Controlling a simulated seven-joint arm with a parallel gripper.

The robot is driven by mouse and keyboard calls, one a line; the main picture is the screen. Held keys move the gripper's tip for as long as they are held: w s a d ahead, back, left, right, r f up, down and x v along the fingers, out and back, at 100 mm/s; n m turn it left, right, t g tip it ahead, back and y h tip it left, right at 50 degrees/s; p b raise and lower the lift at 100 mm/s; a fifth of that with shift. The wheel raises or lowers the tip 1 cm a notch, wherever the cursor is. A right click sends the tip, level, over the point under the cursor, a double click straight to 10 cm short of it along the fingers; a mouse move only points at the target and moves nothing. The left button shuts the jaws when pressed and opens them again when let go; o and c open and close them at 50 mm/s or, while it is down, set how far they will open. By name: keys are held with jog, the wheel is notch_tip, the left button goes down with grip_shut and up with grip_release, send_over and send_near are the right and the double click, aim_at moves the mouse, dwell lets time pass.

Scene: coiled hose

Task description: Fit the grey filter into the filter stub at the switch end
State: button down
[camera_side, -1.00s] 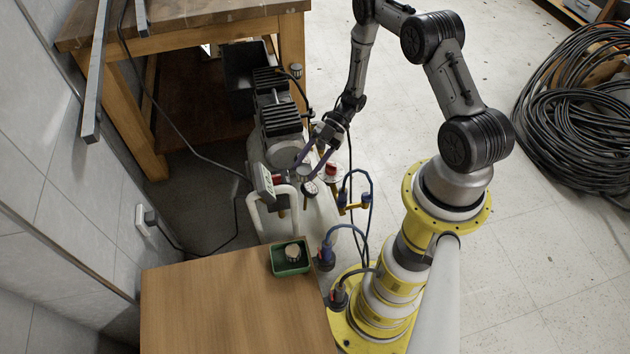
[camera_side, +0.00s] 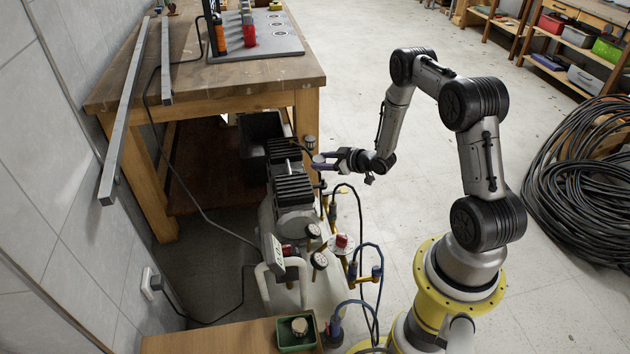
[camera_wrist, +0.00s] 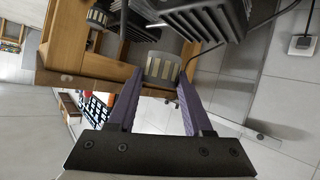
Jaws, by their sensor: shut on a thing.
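My gripper (camera_side: 324,162), with purple fingers, is shut on a grey filter (camera_side: 318,158) beside the far right side of the compressor's black finned head (camera_side: 292,185). In the wrist view the ribbed filter (camera_wrist: 161,67) sits between the fingertips (camera_wrist: 160,84), with fins (camera_wrist: 195,18) close above it. A similar filter (camera_side: 310,142) stands at the head's far end, also in the wrist view (camera_wrist: 97,16). The switch box (camera_side: 273,250) is at the near end, well away from my gripper. I cannot make out the filter stub there.
Two gauges (camera_side: 319,261), a red knob (camera_side: 341,241) and blue hoses (camera_side: 370,250) crowd the compressor's near right side. A green tray (camera_side: 284,344) with a round grey-topped part stands on the near table. A workbench (camera_side: 220,85) stands behind.

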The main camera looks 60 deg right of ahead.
jog(key=shift+d+r+m+h, duration=0.25)
jog(key=shift+d+m+h, duration=0.3)
jog(key=shift+d, duration=0.5)
jog(key=shift+s+f+m, duration=0.1)
jog(key=shift+m, duration=0.15)
send_over(326, 187)
jog(key=shift+d+f, duration=0.1)
jog(key=shift+f, duration=2.7)
jog(key=shift+f, duration=1.95)
dwell(0.8)
jog(key=shift+c, duration=1.2)
grip_release()
jog(key=shift+r, duration=0.1)
